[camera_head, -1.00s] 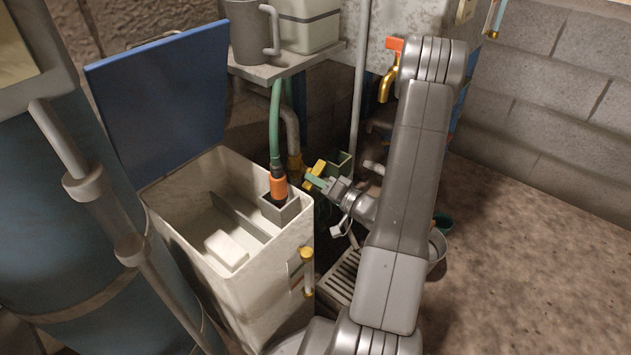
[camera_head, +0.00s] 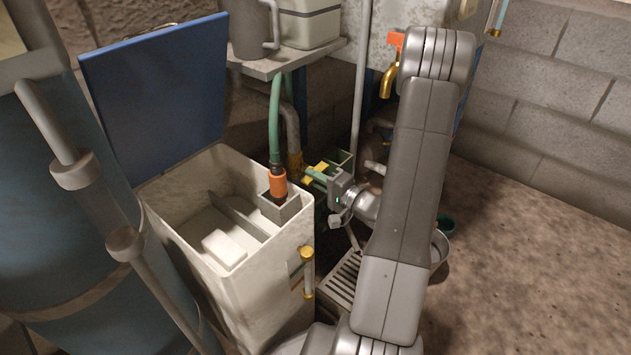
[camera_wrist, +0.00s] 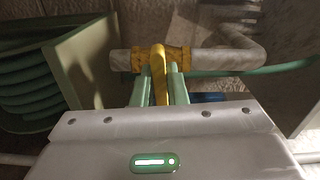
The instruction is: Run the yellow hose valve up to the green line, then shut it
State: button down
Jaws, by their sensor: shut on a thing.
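The yellow hose valve (camera_wrist: 178,58) sits on a grey pipe in the wrist view. Its lever (camera_wrist: 159,76) stands between the two green fingers of my gripper (camera_wrist: 159,88), which is shut on it. In the head view my gripper (camera_head: 318,178) is beside the tank's right rear corner, and the valve (camera_head: 319,167) is partly hidden by it. The green hose (camera_head: 274,120) hangs down to an orange end piece (camera_head: 278,183) in a grey holder at the open white tank (camera_head: 262,285). A sight tube (camera_head: 308,276) with brass ends is on the tank front; I cannot make out a green line or the level.
A blue lid (camera_head: 160,92) stands open behind the tank. A blue drum (camera_head: 70,230) is at left. A shelf with a grey jug (camera_head: 249,30) is above. An orange-handled brass tap (camera_head: 389,80) and a slatted grate (camera_head: 346,280) are near my arm. Bare floor lies at right.

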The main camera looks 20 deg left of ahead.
jog(key=shift+m, duration=0.5)
jog(key=c, duration=1.5)
grip_release()
jog(key=shift+o, duration=0.2)
jog(key=p+v, duration=0.2)
jog(key=v, duration=1.2)
